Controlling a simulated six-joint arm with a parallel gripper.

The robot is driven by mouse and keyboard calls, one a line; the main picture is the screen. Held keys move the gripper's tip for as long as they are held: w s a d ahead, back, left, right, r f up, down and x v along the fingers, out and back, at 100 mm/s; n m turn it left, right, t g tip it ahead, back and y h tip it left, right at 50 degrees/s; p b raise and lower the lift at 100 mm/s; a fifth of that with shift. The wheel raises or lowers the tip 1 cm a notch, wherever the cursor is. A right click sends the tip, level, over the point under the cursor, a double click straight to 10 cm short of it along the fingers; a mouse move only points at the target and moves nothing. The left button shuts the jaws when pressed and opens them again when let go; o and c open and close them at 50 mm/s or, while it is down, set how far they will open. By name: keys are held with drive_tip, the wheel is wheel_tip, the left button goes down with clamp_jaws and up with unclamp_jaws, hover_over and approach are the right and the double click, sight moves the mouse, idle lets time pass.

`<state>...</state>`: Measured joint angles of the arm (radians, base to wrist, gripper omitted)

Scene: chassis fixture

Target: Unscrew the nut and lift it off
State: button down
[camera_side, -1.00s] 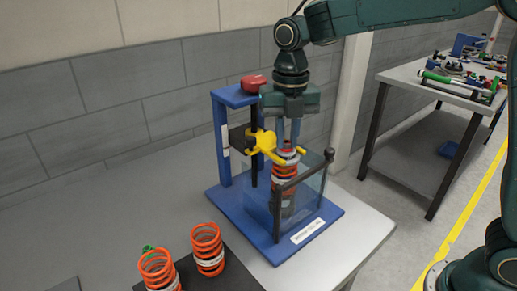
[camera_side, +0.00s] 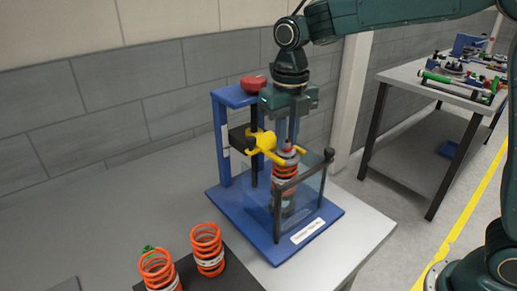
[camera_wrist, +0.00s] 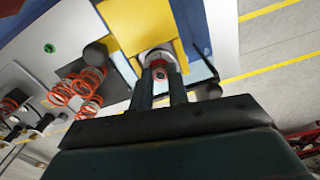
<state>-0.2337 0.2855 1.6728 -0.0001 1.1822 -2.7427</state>
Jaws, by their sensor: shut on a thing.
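A strut with an orange spring (camera_side: 285,178) stands upright in the blue fixture (camera_side: 240,203), with a grey top piece at the yellow clamp (camera_side: 264,143). My gripper (camera_side: 287,141) points straight down over the strut's top, its fingers shut on the nut there. In the wrist view, the gripper's two fingers (camera_wrist: 161,84) flank a small red and grey piece, which I take to be the nut (camera_wrist: 160,74). The fingers largely hide it, so I cannot tell how far it sits on the thread. The grey top piece (camera_wrist: 155,56) shows just beyond.
A clear guard with a dark frame (camera_side: 300,180) stands close in front of the strut. A blue post with a red knob (camera_side: 253,83) rises at its left.

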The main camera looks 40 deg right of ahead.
drive_tip(key=shift+f+n, duration=0.15)
drive_tip(key=shift+n, duration=0.95)
drive_tip(key=c, duration=1.3)
unclamp_jaws()
drive_tip(key=shift+r, duration=0.2)
drive_tip(key=shift+r, duration=1.15)
